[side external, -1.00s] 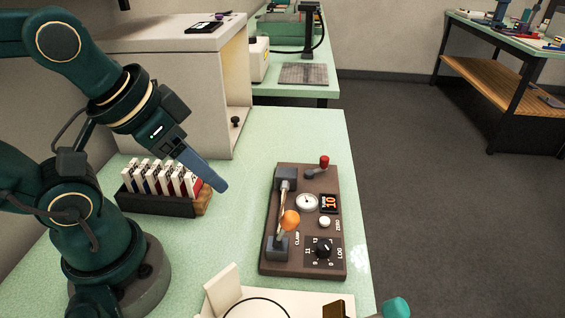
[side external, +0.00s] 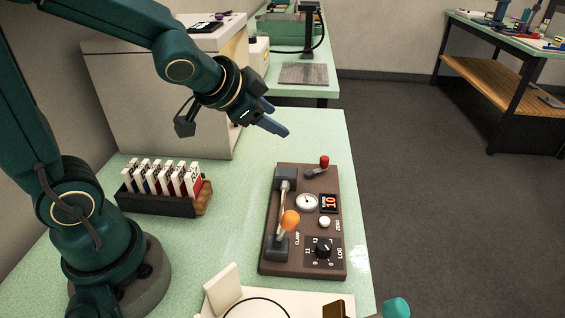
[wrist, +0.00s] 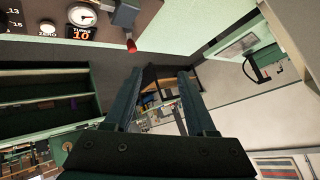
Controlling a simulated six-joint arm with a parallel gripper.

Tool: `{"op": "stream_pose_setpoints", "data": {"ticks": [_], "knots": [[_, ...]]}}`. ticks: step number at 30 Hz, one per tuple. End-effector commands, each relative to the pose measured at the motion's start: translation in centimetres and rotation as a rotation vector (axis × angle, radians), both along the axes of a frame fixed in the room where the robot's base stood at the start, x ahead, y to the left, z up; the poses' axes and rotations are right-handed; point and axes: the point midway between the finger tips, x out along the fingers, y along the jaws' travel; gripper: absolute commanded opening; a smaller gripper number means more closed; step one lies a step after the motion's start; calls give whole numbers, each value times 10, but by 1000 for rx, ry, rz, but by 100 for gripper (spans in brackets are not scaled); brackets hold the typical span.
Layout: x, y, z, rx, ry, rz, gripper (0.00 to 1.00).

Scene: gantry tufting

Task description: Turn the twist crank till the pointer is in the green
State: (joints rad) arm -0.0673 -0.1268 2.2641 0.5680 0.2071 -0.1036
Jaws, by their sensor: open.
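A brown panel (side external: 313,262) lies on the green table. The small crank with a red knob (side external: 325,161) is at its far right corner; its red knob also shows in the wrist view (wrist: 131,45). A round white dial (side external: 307,203) with a pointer sits mid-panel, beside a display (side external: 328,203) reading 10. No green zone is discernible on the dial. A strand runs between two grey blocks, with an orange ball (side external: 291,221) beside it. My gripper (side external: 279,119) is open and empty, above and beyond the panel's far end, apart from the crank.
A rack of cards (side external: 155,205) stands on the left of the table, with a large beige cabinet (side external: 160,95) behind it. A pale board (side external: 285,307) lies in front.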

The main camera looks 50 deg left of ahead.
Motion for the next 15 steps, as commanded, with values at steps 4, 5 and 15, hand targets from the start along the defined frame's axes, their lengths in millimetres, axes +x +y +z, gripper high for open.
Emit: {"op": "stream_pose_setpoints", "data": {"ticks": [4,5,15], "knots": [[37,-9,-20,42,-39,-158,56],[43,-10,-24,41,-48,-182,56],[90,-3,-80,-226,-182,-364,56]]}}
